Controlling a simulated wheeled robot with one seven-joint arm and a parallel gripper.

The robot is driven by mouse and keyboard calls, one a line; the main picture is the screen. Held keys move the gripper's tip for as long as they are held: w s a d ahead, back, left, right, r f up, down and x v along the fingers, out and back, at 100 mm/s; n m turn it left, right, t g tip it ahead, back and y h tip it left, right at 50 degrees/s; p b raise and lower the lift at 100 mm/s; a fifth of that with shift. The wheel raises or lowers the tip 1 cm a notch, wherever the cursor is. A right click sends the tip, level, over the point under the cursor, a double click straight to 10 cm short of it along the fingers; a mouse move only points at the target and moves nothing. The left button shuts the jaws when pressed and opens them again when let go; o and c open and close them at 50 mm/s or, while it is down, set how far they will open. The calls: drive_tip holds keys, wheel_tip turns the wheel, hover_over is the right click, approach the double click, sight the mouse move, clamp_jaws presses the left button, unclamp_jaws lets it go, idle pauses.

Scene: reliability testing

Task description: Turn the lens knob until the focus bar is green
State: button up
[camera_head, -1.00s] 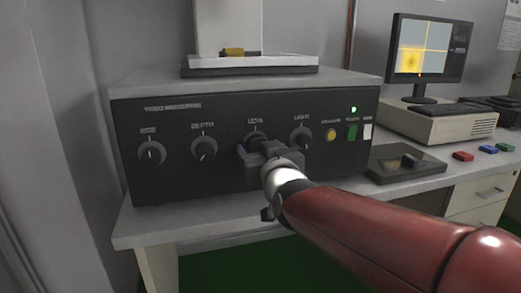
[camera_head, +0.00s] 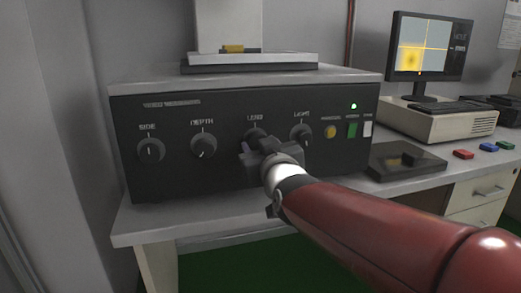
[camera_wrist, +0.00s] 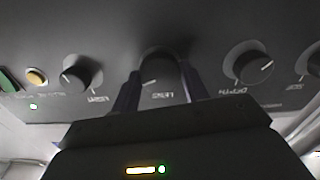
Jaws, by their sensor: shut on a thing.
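The lens knob (camera_head: 255,134) is the third of the large dark knobs on the black front panel (camera_head: 225,180), under the label LENS. My gripper (camera_head: 268,150) is at this knob and covers its lower part. In the wrist view my gripper (camera_wrist: 160,88) has one finger on each side of the lens knob (camera_wrist: 160,66), shut on it; the knob's pale pointer line shows between them. The monitor (camera_head: 424,50) shows a yellow blurred patch and yellow cross lines. A small orange mark sits at the screen's bottom; I cannot make out a green focus bar.
The side knob (camera_head: 151,150) and depth knob (camera_head: 204,146) are left of the lens knob; the light knob (camera_head: 301,135) is close at its right. Yellow (camera_head: 330,132), green (camera_head: 352,130) and white (camera_head: 368,129) buttons stand farther right. A dark tray (camera_head: 405,164) lies on the bench.

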drive_tip(key=n+b, duration=1)
drive_tip(key=n, duration=1.2)
drive_tip(key=shift+n, duration=0.3)
idle(0.3)
drive_tip(key=o, duration=1)
